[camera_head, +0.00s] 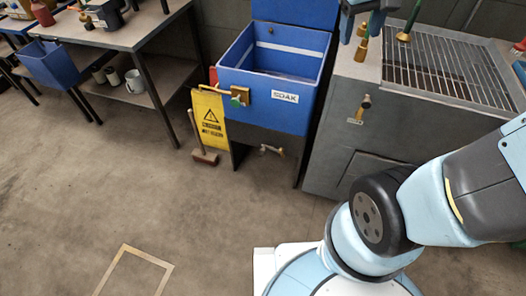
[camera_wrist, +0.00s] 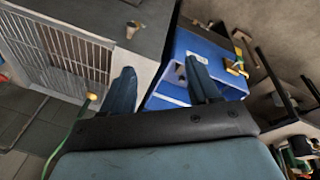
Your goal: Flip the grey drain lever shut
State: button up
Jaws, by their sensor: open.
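A small valve with a dark lever (camera_head: 365,102) sits on the front of the grey sink unit (camera_head: 330,120), above a small label too small to read. What looks like the same fitting shows in the wrist view (camera_wrist: 132,28). I cannot tell for certain which lever is the drain lever. My gripper (camera_wrist: 161,80) is open and empty, its fingers apart from both valves; in the head view it is at the top edge, partly cut off.
A grated basin (camera_head: 450,65) tops the grey unit. A yellow warning sign (camera_head: 210,118) and a broom head (camera_head: 205,157) stand left of the tub. A workbench (camera_head: 130,35) with a blue bin (camera_head: 52,65) is at upper left.

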jog(key=w+a+f+n+h, duration=0.2)
jog(key=w+a+f, duration=0.2)
jog(key=w+f, duration=0.3)
jog(key=w+a+f+n+g+h, duration=0.1)
jog(key=w+a+f+n+h, duration=0.3)
jog(key=f, duration=0.4)
jog(key=w+a+f+n+h, duration=0.1)
jog(key=w+a+f, duration=0.45)
jog(key=f, duration=0.25)
jog(key=w+a+f+n+t+h, duration=0.1)
jog(key=a+f+n+t+h, duration=0.2)
jog(key=f, duration=0.7)
jog(key=w+a+f+n+t+h, duration=0.1)
jog(key=a+f+n, duration=0.35)
jog(key=f, duration=0.55)
jog(key=s+a+f+n+t+y, duration=0.1)
jog(key=s+a+f+n+t, duration=0.2)
jog(key=f, duration=0.8)
jog(key=s+a+f+n+t+y, duration=0.2)
jog(key=f+n+t, duration=0.35)
jog(key=f, duration=0.55)
jog(key=n+t+y, duration=0.3)
jog(key=n+y, duration=0.1)
jog(key=n, duration=0.1)
send_near(263, 152)
jog(key=x, duration=1)
jog(key=shift+w+f, duration=0.25)
jog(key=shift+c, duration=0.2)
grip_shut()
